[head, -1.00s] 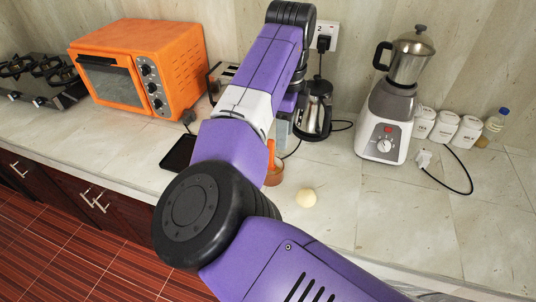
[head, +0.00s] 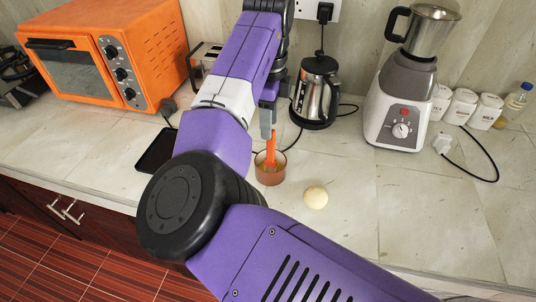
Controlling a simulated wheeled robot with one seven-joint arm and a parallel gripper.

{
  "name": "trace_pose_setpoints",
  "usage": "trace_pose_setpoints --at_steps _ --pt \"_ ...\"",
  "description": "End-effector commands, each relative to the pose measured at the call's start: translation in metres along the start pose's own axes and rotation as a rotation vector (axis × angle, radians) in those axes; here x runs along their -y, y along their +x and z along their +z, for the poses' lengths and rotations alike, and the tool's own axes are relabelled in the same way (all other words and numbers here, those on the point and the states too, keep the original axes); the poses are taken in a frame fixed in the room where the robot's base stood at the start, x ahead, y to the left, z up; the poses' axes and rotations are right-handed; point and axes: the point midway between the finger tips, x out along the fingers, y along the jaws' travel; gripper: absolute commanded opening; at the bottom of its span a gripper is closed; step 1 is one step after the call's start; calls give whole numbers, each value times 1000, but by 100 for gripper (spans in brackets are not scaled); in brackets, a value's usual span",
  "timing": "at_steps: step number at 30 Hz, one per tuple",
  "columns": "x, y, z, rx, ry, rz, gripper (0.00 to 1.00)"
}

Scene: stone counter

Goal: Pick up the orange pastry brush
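My gripper (head: 267,125) points down from above, right at the top of the brush handle. A grey finger overlaps the handle top in this view. I cannot tell whether the fingers are closed on it. My purple arm hides part of the counter to the left.
A pale round ball (head: 315,197) lies right of the pot. A black tray (head: 157,151) lies to the left. A kettle (head: 317,92) and a blender (head: 404,100) stand behind. An orange oven (head: 105,55) stands at left. The front right counter is clear.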

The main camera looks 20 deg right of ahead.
Motion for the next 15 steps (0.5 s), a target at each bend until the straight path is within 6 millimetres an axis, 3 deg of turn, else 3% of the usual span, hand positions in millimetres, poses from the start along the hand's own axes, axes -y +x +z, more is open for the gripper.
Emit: trace_pose_setpoints --at_steps 15 --pt "-1 56 -5 0 -1 3 40"
